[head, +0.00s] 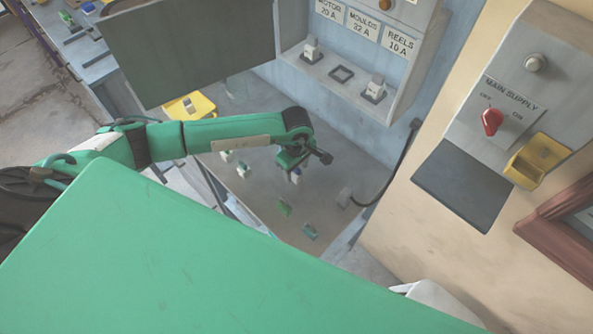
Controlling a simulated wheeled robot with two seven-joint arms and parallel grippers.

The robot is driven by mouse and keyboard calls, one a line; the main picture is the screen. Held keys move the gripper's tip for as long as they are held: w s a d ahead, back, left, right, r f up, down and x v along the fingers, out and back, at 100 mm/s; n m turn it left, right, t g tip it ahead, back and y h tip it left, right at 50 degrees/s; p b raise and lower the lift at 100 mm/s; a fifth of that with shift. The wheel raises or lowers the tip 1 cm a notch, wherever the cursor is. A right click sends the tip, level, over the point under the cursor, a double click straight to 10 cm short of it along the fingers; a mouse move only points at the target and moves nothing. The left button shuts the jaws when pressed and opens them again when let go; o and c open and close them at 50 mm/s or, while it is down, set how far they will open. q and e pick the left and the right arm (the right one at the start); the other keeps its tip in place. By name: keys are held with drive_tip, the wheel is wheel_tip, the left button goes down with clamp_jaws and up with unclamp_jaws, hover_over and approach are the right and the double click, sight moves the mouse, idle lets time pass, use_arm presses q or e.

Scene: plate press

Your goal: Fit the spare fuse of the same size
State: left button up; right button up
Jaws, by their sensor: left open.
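The grey fuse box (405,85) on the back wall has three labelled places: motor, a middle one and reels. A pale fuse (312,49) sits under the motor label and another (376,87) under the reels label. Loose small pieces that look like fuses lie on the bench: a green one (284,208), a teal one (310,232) and pale ones (243,171). My left gripper (296,173) is open, pointing down over the bench behind the green piece. Its fingertips are small and partly hidden. My right gripper is out of view.
The main supply box (540,85) with a red switch (491,121) and a yellow part (535,162) is on the right wall. A dark open door panel (190,45) stands left of the fuse box. A yellow tray (190,107) lies behind my left arm. A black cable (399,165) hangs at right.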

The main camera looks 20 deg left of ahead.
sight(296, 173)
use_arm(q)
drive_tip(key=shift+w+f+p, duration=0.1)
drive_tip(key=shift+f+p, duration=0.35)
drive_tip(key=shift+f, duration=1.1)
drive_tip(key=c, duration=1)
drive_tip(key=shift+c, duration=0.4)
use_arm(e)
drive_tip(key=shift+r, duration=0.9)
use_arm(q)
drive_tip(key=shift+r, duration=0.2)
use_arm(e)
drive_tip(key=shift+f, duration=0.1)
